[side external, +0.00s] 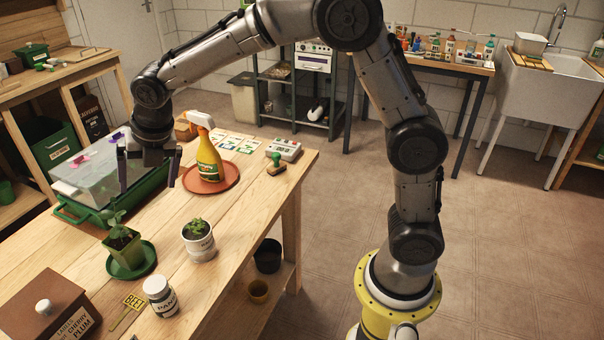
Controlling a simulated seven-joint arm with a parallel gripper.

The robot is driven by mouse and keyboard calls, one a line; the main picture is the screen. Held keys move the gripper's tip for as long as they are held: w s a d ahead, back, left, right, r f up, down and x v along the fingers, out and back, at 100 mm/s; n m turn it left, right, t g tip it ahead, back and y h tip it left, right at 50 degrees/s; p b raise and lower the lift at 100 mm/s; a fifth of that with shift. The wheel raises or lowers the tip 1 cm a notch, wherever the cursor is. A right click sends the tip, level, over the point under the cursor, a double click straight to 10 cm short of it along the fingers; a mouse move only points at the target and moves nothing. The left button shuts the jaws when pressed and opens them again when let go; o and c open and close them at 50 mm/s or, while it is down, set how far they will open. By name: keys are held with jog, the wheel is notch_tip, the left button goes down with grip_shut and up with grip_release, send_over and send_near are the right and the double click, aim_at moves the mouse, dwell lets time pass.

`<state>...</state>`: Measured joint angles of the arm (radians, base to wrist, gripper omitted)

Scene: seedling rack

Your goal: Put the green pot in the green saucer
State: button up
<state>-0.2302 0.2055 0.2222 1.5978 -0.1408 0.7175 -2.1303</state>
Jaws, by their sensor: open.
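The green pot (123,247) is square and holds a leafy seedling. It stands upright and appears to rest inside the round green saucer (147,261), a little toward the saucer's left side. The pot hides part of the saucer, so its exact seating is hard to tell. My gripper (148,186) is open and empty, fingers pointing down. In the picture it is above and slightly right of the pot, clear of it, in front of the clear-lidded tray.
A clear-lidded green tray (73,208) stands behind. A yellow spray bottle (208,160) stands on a terracotta saucer (226,184). A white pot (199,244), a white jar (159,297), a yellow label (133,301) and a brown box (45,306) are nearby.

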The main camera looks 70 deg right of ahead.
jog(key=s+d+r+m, duration=0.4)
jog(key=s+m, duration=0.3)
jog(key=s, duration=0.2)
jog(key=s+d+r+m, duration=0.3)
jog(key=s+m, duration=0.5)
jog(key=s, duration=0.1)
jog(key=s+d+f+m, duration=0.2)
jog(key=s+f+m, duration=0.1)
jog(key=s+m, duration=1)
jog(key=shift+s+d+t, duration=0.2)
jog(key=shift+s+t, duration=0.2)
jog(key=shift+s, duration=0.5)
